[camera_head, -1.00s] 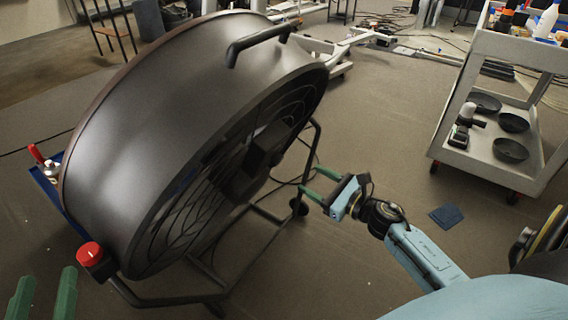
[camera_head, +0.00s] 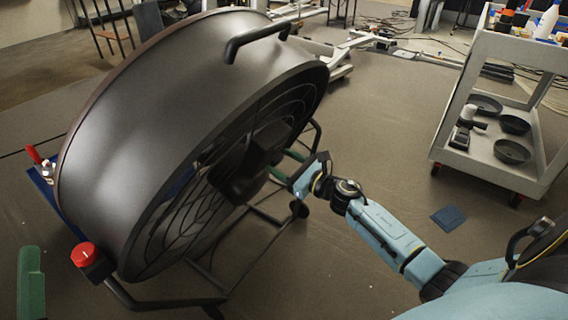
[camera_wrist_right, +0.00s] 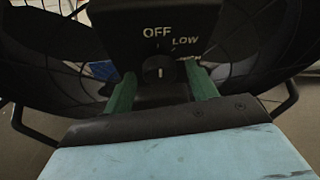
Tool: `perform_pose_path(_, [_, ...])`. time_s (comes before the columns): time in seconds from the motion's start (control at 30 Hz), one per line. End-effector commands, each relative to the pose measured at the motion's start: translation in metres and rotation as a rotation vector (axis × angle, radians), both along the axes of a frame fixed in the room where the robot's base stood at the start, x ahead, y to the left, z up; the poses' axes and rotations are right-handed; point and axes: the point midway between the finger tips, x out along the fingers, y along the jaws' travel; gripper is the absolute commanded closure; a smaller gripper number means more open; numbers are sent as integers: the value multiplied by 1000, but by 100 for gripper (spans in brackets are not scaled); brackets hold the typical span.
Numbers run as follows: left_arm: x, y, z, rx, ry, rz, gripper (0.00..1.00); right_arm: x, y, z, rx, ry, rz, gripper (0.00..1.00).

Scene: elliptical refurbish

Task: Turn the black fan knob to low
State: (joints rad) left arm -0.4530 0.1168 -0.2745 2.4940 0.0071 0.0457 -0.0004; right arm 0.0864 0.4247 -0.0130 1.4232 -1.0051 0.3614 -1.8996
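The big black drum fan (camera_head: 150,130) stands tilted on a tube frame at the left. In the right wrist view, its black knob (camera_wrist_right: 159,71) sits on a dark control box (camera_wrist_right: 150,22) marked OFF and LOW. The knob's pale pointer line is upright, toward OFF; LOW is to its upper right. My right gripper (camera_wrist_right: 161,72) is open, its green fingers on either side of the knob with small gaps visible. In the head view the right gripper (camera_head: 287,165) reaches into the fan's front and the knob cannot be made out. My left gripper (camera_head: 31,285) is partly visible at lower left.
A grey shelf cart (camera_head: 490,155) with black pans and bottles stands at the right. A blue pad (camera_head: 448,217) lies on the floor. The floor between fan and cart is mostly clear.

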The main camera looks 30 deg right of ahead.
Motion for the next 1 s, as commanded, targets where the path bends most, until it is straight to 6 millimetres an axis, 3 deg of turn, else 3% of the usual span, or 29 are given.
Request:
perform_pose_path(0.07, [0,0,0,0,0,0,59,0,0,0,0,0,0,54])
perform_pose_path(0.3, [0,0,0,0,1,0,59,0,0,0,1,-1,0,85])
perform_pose_path(0.67, [0,0,-1,-2,-7,0,59,0,-1,0,53,22,28,85])
perform_pose_path(1.0, [-7,2,8,-33,-111,1,59,1,-3,-1,258,107,132,85])
